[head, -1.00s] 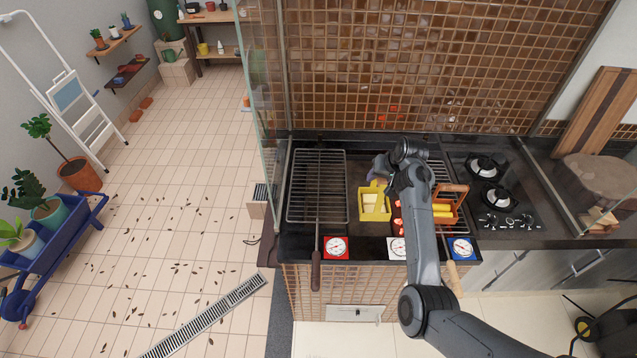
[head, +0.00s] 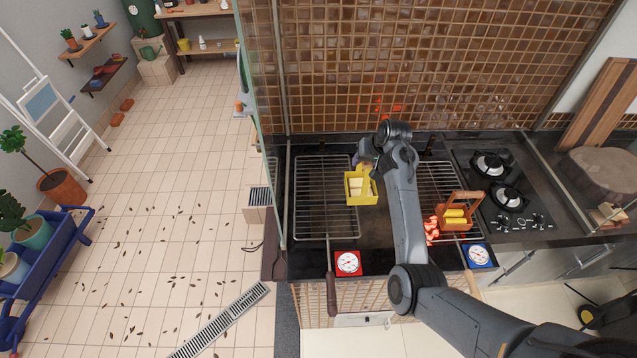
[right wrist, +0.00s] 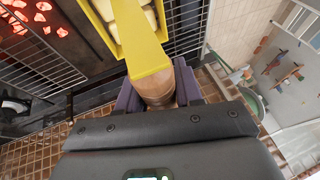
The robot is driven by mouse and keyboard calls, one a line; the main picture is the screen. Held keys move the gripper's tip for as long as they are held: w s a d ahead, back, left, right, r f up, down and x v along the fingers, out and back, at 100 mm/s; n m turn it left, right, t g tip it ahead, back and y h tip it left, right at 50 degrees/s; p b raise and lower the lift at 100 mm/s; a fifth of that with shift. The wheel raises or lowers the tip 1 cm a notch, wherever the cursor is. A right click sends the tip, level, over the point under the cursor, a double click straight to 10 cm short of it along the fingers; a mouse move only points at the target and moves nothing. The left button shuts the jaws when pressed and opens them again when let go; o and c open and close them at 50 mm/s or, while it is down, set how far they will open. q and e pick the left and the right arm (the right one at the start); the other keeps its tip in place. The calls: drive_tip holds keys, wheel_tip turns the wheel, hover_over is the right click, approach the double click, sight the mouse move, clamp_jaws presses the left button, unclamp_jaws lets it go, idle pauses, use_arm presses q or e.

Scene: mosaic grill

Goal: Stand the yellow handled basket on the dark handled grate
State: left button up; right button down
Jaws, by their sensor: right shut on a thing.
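The yellow basket (head: 362,200) holds pale pieces and is upright, over the right edge of the dark handled grate (head: 320,200). I cannot tell whether it touches the grate. The grate's dark handle (head: 331,295) points toward the front. My right gripper (head: 367,166) is at the back side of the basket. In the right wrist view the gripper (right wrist: 160,92) is shut on the handle of the yellow basket (right wrist: 146,45), with a purple finger on each side. My left gripper is not in view.
A brown basket (head: 441,222) with yellow pieces stands on the right grate (head: 440,178), near glowing coals (head: 431,232). Red (head: 348,263) and blue (head: 477,256) dials sit along the front. The dark handled grate's left and middle are bare. A glass panel (head: 262,110) stands at the left.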

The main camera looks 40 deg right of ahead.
drive_tip(key=w+a+f+b, duration=0.8)
drive_tip(key=f+b, duration=0.3)
drive_tip(key=b, duration=0.1)
drive_tip(key=shift+a+b, duration=0.25)
drive_tip(key=shift+b, duration=0.05)
idle(0.4)
drive_tip(key=c, duration=0.8)
unclamp_jaws()
drive_tip(key=shift+f, duration=0.15)
drive_tip(key=shift+o, duration=0.3)
